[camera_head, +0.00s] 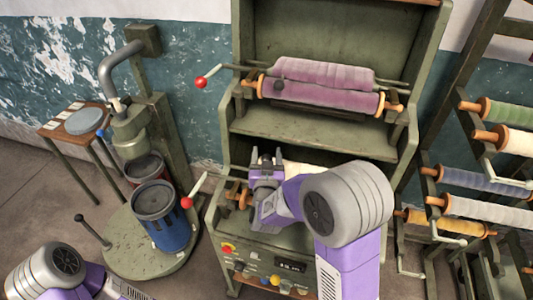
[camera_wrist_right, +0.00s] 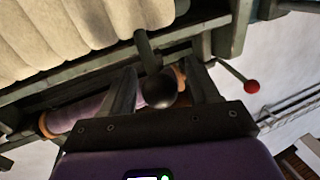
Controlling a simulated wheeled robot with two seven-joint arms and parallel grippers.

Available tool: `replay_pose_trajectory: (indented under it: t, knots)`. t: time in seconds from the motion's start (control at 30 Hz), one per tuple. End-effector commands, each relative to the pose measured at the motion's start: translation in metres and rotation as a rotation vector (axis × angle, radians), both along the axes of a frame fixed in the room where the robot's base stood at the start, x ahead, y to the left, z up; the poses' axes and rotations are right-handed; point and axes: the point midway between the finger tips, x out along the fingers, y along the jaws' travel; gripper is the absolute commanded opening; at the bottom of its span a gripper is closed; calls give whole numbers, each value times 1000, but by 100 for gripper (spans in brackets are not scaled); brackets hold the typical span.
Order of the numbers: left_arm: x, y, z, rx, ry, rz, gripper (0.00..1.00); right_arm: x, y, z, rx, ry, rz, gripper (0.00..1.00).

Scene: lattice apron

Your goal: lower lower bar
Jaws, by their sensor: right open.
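The green machine (camera_head: 222,122) has an upper bar with a dark knob (camera_head: 279,85) in front of a mauve roll (camera_head: 325,73). Lower down, a cream roll (camera_head: 304,168) is mostly hidden behind my right arm. My right gripper (camera_head: 267,158) is at this lower level, fingers open. In the right wrist view, a black ball knob (camera_wrist_right: 159,91) on a short grey-green stem (camera_wrist_right: 147,50) is between the two open fingers. I cannot tell whether either finger touches it. The lower bar itself is largely hidden in the head view. My left gripper is not in view.
Red-ball levers stick out left of the machine, one upper (camera_head: 201,82) and one lower (camera_head: 187,202). A control panel (camera_head: 265,270) is below. A rack of thread spools (camera_head: 490,207) stands right. A blue bucket (camera_head: 163,225) on a round base stands left, with bare floor between.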

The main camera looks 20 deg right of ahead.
Motion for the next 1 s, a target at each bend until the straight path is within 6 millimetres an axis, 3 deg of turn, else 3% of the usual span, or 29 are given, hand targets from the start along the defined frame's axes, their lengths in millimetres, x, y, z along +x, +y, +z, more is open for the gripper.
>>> replay_pose_trajectory:
  t: [0.37, 0.73, 1.0]
  knots:
    - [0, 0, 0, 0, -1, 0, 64, 7, -3, 0, -1, 0, 0, 59]
    - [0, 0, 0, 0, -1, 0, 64, 6, -3, 0, -1, 0, 0, 2]
    - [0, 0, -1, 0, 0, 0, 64, 6, -2, -1, -2, -2, 1, 0]
